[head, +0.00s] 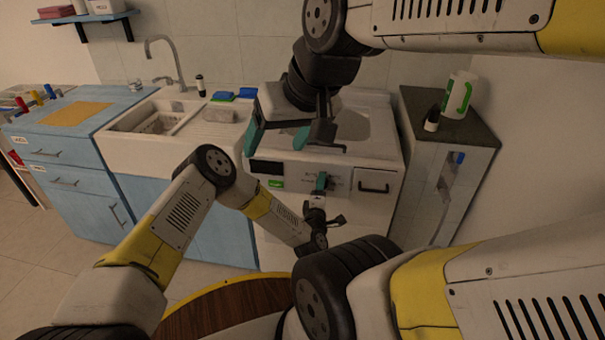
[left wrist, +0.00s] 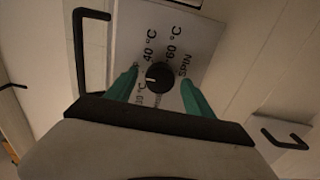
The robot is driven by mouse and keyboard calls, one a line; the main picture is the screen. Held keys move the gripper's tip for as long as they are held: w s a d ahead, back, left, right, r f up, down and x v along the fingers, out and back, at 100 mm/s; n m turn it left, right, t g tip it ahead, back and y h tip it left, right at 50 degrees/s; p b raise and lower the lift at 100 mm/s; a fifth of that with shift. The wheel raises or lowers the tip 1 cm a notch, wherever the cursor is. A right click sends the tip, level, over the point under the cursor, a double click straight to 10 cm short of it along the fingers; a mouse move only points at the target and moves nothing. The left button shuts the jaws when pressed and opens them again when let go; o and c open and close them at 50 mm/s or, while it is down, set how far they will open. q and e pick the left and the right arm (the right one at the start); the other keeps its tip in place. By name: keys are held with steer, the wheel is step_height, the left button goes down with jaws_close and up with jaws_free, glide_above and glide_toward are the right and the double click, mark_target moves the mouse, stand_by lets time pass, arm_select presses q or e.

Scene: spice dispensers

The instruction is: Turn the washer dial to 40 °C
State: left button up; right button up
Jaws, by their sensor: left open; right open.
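The black round washer dial (left wrist: 159,78) sits on a grey plate in the left wrist view. Its white pointer mark is on the dial's left side, not lined up with the 40 °C label (left wrist: 150,46) above it. The 60 °C label (left wrist: 174,42) and SPIN are to the upper right; a lower left label is partly hidden. My left gripper (left wrist: 160,88) is open, with one teal finger on each side of the dial; contact cannot be told. In the head view it is at the front of the white washer (head: 345,215). My right gripper (head: 298,137) is open above the washer's top.
A sink (head: 150,117) and blue cabinets stand left of the washer. A grey cabinet (head: 450,125) with a dark bottle (head: 432,120) and a white-green container (head: 459,95) stands right. A drawer handle (head: 374,188) is on the washer front. A round wooden table (head: 225,308) is near my base.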

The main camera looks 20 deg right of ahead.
arm_select(q)
jaws_close()
steer(key=shift+m, duration=0.3)
steer(key=m, duration=0.9)
stand_by(0.3)
steer(key=shift+f+m, duration=0.1)
steer(key=shift+m, duration=0.2)
jaws_free()
